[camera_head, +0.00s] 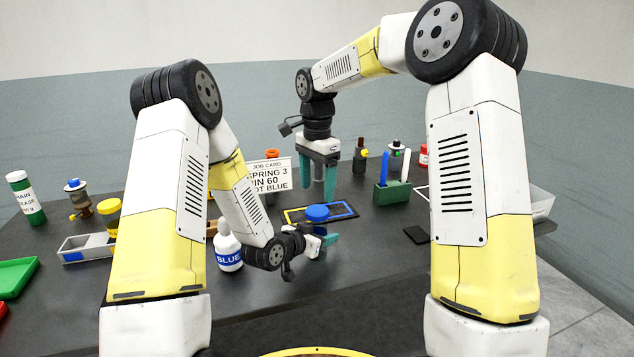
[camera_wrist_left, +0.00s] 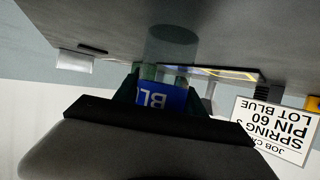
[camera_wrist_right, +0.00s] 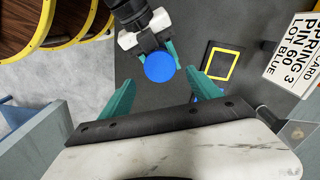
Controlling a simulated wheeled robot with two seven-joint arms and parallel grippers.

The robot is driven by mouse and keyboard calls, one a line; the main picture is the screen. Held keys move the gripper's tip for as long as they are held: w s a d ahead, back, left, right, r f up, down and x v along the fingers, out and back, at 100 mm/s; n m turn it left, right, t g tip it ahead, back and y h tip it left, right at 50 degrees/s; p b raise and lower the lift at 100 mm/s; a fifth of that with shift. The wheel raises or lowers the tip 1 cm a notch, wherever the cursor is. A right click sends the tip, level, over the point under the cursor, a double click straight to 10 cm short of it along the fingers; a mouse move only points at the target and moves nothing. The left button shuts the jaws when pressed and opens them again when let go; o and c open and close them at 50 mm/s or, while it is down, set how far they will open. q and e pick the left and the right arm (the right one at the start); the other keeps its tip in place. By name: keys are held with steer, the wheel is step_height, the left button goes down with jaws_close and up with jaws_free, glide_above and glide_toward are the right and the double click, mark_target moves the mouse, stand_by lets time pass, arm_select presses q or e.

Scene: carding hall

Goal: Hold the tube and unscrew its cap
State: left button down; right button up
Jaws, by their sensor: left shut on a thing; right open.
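The tube's round blue cap (camera_head: 317,213) shows in the head view just above my left gripper (camera_head: 322,240). My left gripper is shut on the tube and holds it over the table; the tube's body is mostly hidden by the fingers. In the left wrist view the tube's blue label (camera_wrist_left: 167,97) shows between the fingers, with its lettering upside down. My right gripper (camera_head: 318,188) is open and points down, above and behind the cap. In the right wrist view the cap (camera_wrist_right: 160,67) lies between the open fingertips, which appear apart from it.
A yellow-edged mat (camera_head: 345,208) lies behind the tube. A job card (camera_head: 266,180) stands behind my left arm. A white bottle labelled BLUE (camera_head: 228,252) stands left of my left gripper. A green holder (camera_head: 392,192) stands to the right, near a dark flat block (camera_head: 416,235).

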mark_target(317, 210)
step_height(317, 210, down, 7)
steer(key=shift+f, duration=0.1)
stand_by(0.3)
steer(key=c, duration=1.5)
steer(key=shift+o, duration=0.2)
steer(key=n, duration=1)
steer(key=o, duration=1.5)
steer(key=shift+o, duration=0.2)
